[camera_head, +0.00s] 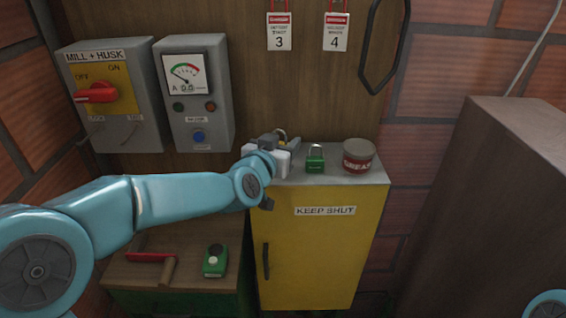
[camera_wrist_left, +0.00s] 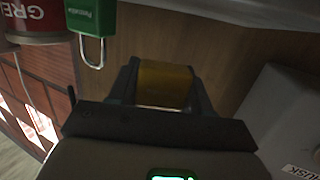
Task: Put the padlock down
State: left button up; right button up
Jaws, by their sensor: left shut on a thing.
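My left gripper (camera_head: 278,146) is at the left part of the yellow cabinet's top and is shut on a brass-yellow padlock. The padlock's body shows between the fingers in the left wrist view (camera_wrist_left: 165,85). In the head view the gripper mostly hides it, and only its shackle (camera_head: 281,132) shows. I cannot tell whether it touches the cabinet top. A green padlock (camera_head: 315,163) stands upright just right of the gripper; it also shows in the left wrist view (camera_wrist_left: 92,18). My right gripper is out of view.
A grease can (camera_head: 358,156) stands right of the green padlock on the yellow cabinet (camera_head: 322,245). Switch and meter boxes (camera_head: 196,125) are on the wall at left. A low green box (camera_head: 190,285) holds a red-handled tool (camera_head: 150,257) and a green device (camera_head: 214,262).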

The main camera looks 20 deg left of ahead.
pick_arm(q)
notch_tip(320, 180, down, 3)
jog(key=shift+w+f, duration=0.15)
jog(key=shift+f, duration=0.05)
jog(key=shift+d+f, duration=0.1)
jog(key=shift+f, duration=0.25)
jog(key=shift+f, duration=0.1)
jog(key=o, duration=1.1)
